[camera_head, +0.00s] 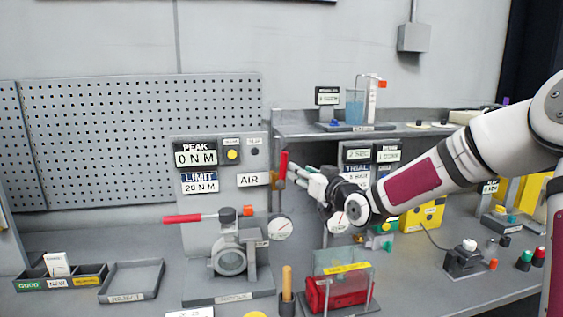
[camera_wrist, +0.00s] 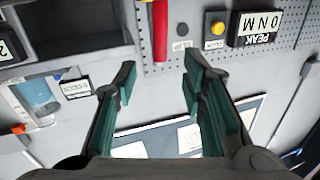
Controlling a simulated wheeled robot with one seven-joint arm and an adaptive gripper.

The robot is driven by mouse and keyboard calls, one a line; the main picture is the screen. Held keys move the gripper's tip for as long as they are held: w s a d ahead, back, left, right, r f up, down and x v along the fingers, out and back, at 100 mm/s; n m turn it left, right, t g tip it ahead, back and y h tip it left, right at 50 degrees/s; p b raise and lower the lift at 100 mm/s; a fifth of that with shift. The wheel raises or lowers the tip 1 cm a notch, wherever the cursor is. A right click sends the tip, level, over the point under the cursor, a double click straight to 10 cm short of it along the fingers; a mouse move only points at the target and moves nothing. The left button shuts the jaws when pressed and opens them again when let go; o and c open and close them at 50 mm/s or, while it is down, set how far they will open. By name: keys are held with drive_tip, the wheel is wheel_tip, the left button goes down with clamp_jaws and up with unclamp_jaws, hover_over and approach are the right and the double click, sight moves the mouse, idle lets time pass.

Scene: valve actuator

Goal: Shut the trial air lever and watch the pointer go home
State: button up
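A red lever handle (camera_head: 283,165) stands upright on the grey panel, to the right of the AIR label (camera_head: 250,180). In the wrist view the red handle (camera_wrist: 160,32) is at the top, beyond the fingertips and in line with the gap between them. My gripper (camera_head: 291,172) is beside the handle in the head view. In the wrist view my gripper (camera_wrist: 160,80) is open with nothing between its fingers. A white dial (camera_head: 281,227) is below the lever and another white dial (camera_head: 338,222) is to its right; their pointers are too small to read surely.
A red-handled tool (camera_head: 182,218) lies level over the grey fixture (camera_head: 229,258) at left. A clear-covered red box (camera_head: 340,283) and an upright wooden-handled tool (camera_head: 287,280) stand in front. A shelf (camera_head: 300,132) runs behind my arm. The display (camera_head: 195,158) reads PEAK 0 NM.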

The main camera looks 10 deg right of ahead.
sight(285, 162)
drive_tip(key=x, duration=1.2)
drive_tip(key=shift+f+b, duration=0.1)
drive_tip(key=shift+b, duration=0.3)
drive_tip(key=shift+c, duration=0.6)
clamp_jaws()
